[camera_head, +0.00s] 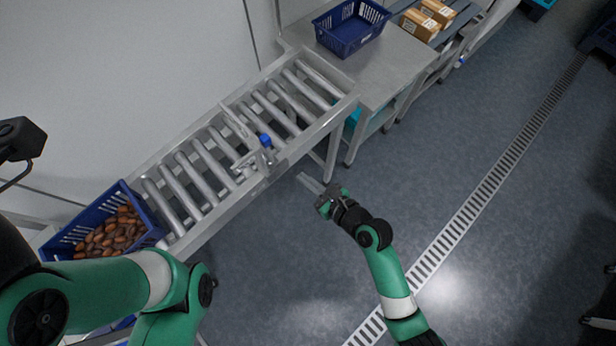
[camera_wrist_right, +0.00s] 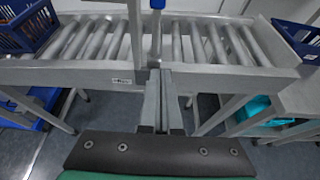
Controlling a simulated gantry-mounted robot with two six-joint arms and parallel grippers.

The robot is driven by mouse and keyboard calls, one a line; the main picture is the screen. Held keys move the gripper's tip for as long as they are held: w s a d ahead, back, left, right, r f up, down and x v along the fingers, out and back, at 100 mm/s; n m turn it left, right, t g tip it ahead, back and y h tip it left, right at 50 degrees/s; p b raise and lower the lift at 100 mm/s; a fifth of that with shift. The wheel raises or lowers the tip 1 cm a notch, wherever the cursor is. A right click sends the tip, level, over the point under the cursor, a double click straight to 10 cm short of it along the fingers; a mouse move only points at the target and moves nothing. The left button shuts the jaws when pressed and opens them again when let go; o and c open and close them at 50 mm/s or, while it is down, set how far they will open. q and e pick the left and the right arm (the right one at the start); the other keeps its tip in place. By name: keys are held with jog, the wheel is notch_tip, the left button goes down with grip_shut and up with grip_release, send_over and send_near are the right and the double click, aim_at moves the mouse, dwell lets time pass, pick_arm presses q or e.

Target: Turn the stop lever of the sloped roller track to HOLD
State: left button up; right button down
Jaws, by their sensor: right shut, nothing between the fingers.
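The sloped roller track (camera_head: 220,205) runs from lower left to upper right in the head view. Its stop lever has a blue knob (camera_head: 265,140) above the near side rail, next to a crossbar (camera_head: 237,122) over the rollers. My right gripper (camera_head: 308,182) is shut and empty, beside the near rail and apart from the knob. In the right wrist view, the shut fingers (camera_wrist_right: 163,100) point at the rail, and the knob (camera_wrist_right: 157,4) shows at the top edge. A small label (camera_wrist_right: 121,81) is on the rail, too small to read. My left gripper is out of view.
A blue crate of dates (camera_head: 160,229) stands at the track's lower-left end. An empty blue crate (camera_head: 349,47) stands on the metal table (camera_head: 385,78) at the upper end. Cartons (camera_head: 419,25) stand beyond.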

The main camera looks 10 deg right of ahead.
jog(key=shift+r, duration=0.1)
jog(key=p+v, duration=0.3)
jog(key=v, duration=0.8)
jog(key=shift+s+d, duration=0.2)
